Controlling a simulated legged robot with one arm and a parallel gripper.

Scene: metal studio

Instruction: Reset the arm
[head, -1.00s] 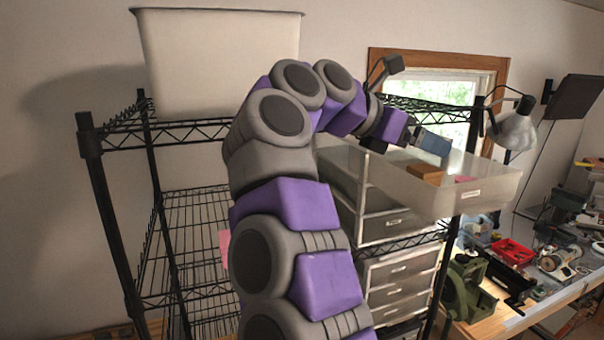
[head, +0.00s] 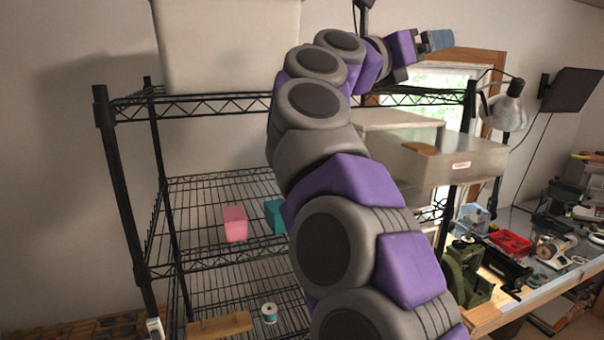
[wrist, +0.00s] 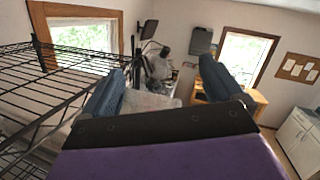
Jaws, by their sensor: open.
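My gripper (head: 440,40) is at the end of my raised purple and grey arm, high at the right of the head view, above the open drawer and in front of the window's top. In the wrist view its two blue fingers (wrist: 160,85) stand wide apart with nothing held between them. My arm crosses the middle of the head view and hides part of the shelf and the drawer unit.
A black wire shelf (head: 190,180) holds a pink block (head: 234,223), a teal block (head: 275,216) and a white bin (head: 225,45). An open drawer (head: 460,165) with a brown block (head: 418,148) juts out right. A cluttered workbench (head: 530,270) stands at far right.

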